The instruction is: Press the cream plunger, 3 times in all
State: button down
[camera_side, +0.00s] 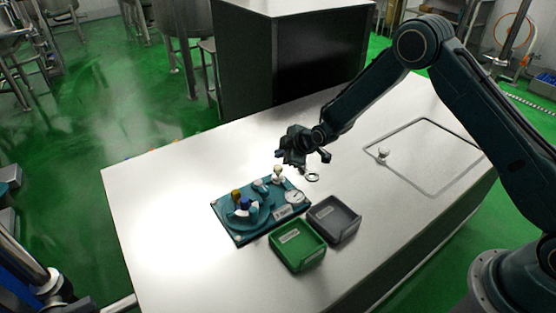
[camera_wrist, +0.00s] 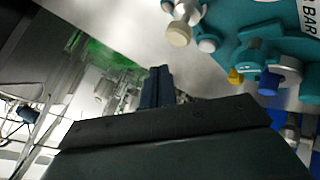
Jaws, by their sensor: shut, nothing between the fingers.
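The cream plunger (camera_side: 278,170) has a pale round knob and stands upright at the back edge of the teal board (camera_side: 230,229). In the wrist view the cream plunger (camera_wrist: 178,34) shows at the top, right of centre. My gripper (camera_side: 281,155) is just above and behind the plunger in the side view, apart from it as far as I can tell. In the wrist view my gripper's fingers (camera_wrist: 157,84) are together and empty, and the plunger lies beyond them.
The board also carries a mustard knob (camera_side: 236,194), a blue knob (camera_side: 245,203), white parts and a round dial (camera_side: 294,197). A green bin (camera_side: 299,259) and a grey bin (camera_side: 334,219) stand in front. A ring (camera_side: 313,177) lies right. The table's left side is clear.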

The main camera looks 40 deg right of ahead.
jog(key=shift+r, duration=1.4)
jog(key=shift+r, duration=0.1)
notch_tip(320, 180, up, 15)
jog(key=m+g, duration=0.1)
jog(key=m, duration=0.2)
send_over(281, 168)
jog(key=s+d, duration=0.2)
jog(key=s, duration=0.5)
jog(key=s+d+r+m+h, duration=0.1)
jog(key=s+d+r+m, duration=0.1)
jog(key=s+r, duration=0.8)
jog(key=s+d+r+m+g, duration=0.1)
jog(key=s+m, duration=0.2)
jog(key=s, duration=1.1)
jog(key=s+d+r+m+g+h, duration=0.1)
jog(key=s+d+m, duration=0.1)
jog(key=s, duration=1.2)
jog(key=shift+r+m, duration=0.2)
jog(key=shift+m, duration=0.5)
